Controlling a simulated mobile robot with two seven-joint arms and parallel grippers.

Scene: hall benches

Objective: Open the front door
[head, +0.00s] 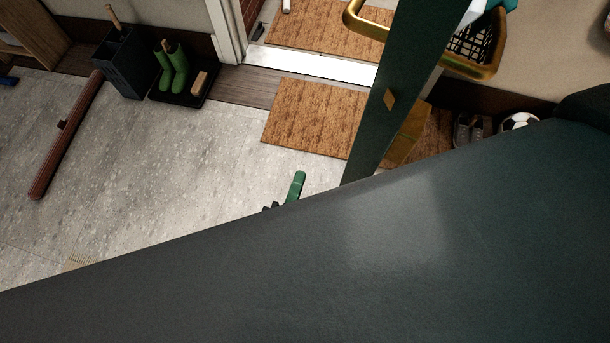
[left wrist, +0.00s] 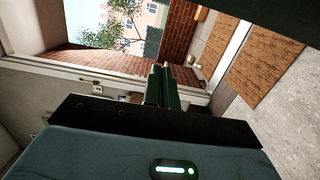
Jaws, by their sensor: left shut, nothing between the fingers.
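The dark green front door (head: 408,75) stands open, seen nearly edge-on in the head view, with a brass latch plate (head: 389,98) on its edge. Brass handles show on both sides of it, one at the left (head: 362,22) and one at the right (head: 478,70). My left gripper (head: 298,178) shows as a green fingertip past my large dark arm, left of the door edge and apart from it. In the left wrist view its fingers (left wrist: 163,70) are together and empty, pointing toward the doorway. My right gripper is not in view.
Doormats lie inside (head: 310,115) and outside the white threshold (head: 310,65). Green boots (head: 172,68) on a black tray and a dark umbrella stand (head: 125,65) are at the left. A long brown roll (head: 68,135) lies on the tiles. A football (head: 520,121) and shoes are right.

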